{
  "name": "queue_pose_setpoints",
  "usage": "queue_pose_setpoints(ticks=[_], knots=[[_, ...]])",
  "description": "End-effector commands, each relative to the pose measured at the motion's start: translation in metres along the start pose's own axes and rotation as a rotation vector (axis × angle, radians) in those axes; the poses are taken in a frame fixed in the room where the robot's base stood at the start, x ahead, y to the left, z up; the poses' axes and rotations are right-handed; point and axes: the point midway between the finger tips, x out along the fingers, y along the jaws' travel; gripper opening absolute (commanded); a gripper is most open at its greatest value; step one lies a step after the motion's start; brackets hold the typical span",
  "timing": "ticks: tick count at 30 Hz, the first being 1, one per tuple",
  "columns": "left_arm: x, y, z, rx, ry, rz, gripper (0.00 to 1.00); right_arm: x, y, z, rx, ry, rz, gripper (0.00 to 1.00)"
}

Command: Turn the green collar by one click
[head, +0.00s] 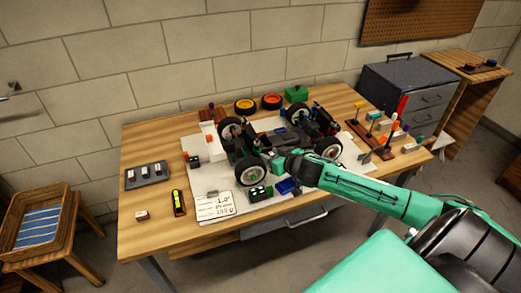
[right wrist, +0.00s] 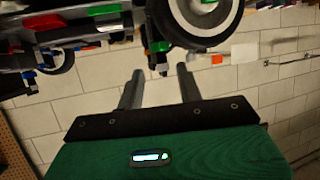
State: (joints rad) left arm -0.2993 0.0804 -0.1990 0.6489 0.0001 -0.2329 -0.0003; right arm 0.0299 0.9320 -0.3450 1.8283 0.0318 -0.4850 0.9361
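The RC car (head: 285,138) stands on a pale mat on the workbench, with its black-tyred wheels showing. My right gripper (head: 274,162) reaches in from the right at the car's near side, between the two near wheels. In the right wrist view, its two grey fingers (right wrist: 159,70) are apart with nothing between them. A small green part (right wrist: 158,47), which looks like the green collar, sits on the car just beyond the fingertips, beside a wheel (right wrist: 205,15). I cannot tell whether the fingers touch it. In the head view the collar cannot be made out clearly. My left gripper is not in view.
A white note card (head: 214,207), a grey tray (head: 146,174) and a yellow-black tool (head: 178,202) lie on the left of the bench (head: 150,235). Orange rings (head: 271,101) and a green box (head: 297,94) stand behind the car. A wooden tool rack (head: 372,140) is at right.

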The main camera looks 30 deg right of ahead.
Motion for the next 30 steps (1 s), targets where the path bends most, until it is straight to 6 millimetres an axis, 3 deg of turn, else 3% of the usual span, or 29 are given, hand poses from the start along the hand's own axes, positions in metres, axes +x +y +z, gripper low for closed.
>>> queue_pose_setpoints(ticks=[6,15,30], knots=[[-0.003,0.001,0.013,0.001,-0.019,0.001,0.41,0.029,0.000,-0.002,0.001,0.002,0.001,0.36],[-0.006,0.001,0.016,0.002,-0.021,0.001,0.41,0.062,0.000,-0.001,0.001,0.001,0.001,0.36],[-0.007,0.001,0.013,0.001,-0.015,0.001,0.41,0.072,0.000,0.000,0.000,0.000,0.000,0.34]])
